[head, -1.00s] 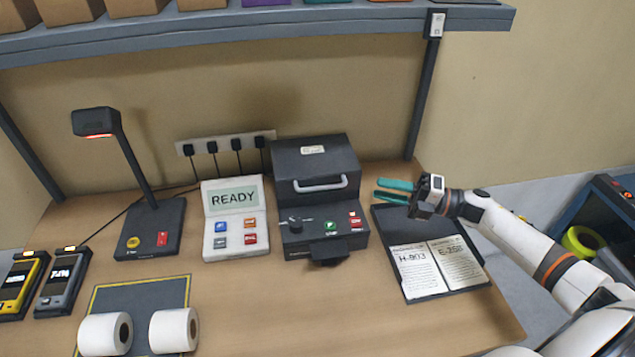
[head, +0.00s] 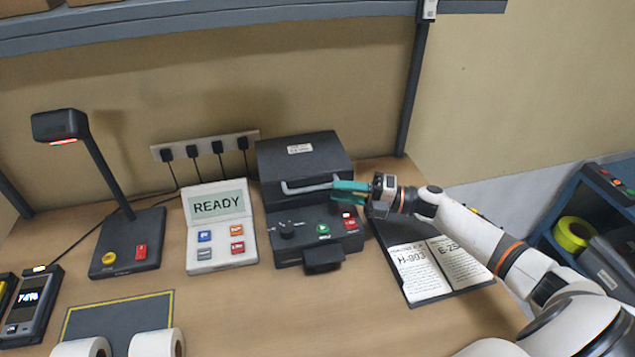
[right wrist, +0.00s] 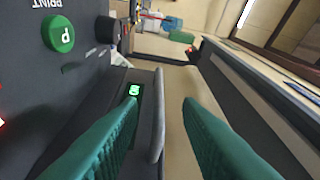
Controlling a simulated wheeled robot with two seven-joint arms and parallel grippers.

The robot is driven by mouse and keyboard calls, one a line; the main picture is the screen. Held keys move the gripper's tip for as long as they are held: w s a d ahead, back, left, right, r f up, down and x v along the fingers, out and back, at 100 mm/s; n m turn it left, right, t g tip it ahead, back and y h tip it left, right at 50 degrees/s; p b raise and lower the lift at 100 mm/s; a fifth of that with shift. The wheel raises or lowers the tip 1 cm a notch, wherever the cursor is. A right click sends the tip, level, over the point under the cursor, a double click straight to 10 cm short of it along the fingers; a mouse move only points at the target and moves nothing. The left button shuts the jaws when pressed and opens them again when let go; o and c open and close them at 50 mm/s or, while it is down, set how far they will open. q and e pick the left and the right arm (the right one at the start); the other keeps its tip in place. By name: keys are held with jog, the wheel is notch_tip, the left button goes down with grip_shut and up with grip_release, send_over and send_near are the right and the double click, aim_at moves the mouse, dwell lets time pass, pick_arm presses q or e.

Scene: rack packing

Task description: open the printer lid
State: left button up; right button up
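The printer (head: 308,190) is a dark box on the table, with a label on its lid (head: 318,150) and a grey bar handle (head: 306,187) across the lid's front. The lid looks shut. My right gripper (head: 347,190) has teal fingers and is at the right end of the handle. In the right wrist view the fingers (right wrist: 160,110) are spread apart, with the grey handle (right wrist: 158,115) between them, nearer the left finger. No clear contact shows. A green button (right wrist: 58,33) on the printer's panel shows at upper left. My left gripper is not in view.
A READY display unit (head: 220,225) stands left of the printer, and a lamp-like scanner (head: 125,240) further left. An open booklet on a dark tray (head: 470,283) lies to the right. White rolls (head: 155,343) stand at the front left.

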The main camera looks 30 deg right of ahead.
aim_at(318, 186)
jog(key=p+x, duration=0.1)
jog(key=x, duration=0.4)
jog(key=shift+w+d, duration=0.1)
jog(key=shift+d, duration=0.05)
jog(key=shift+w+a+p, duration=0.3)
jog(key=shift+w+a, duration=0.05)
jog(key=shift+a, duration=0.25)
jog(key=shift+f, duration=0.1)
jog(key=shift+c, duration=0.4)
grip_shut()
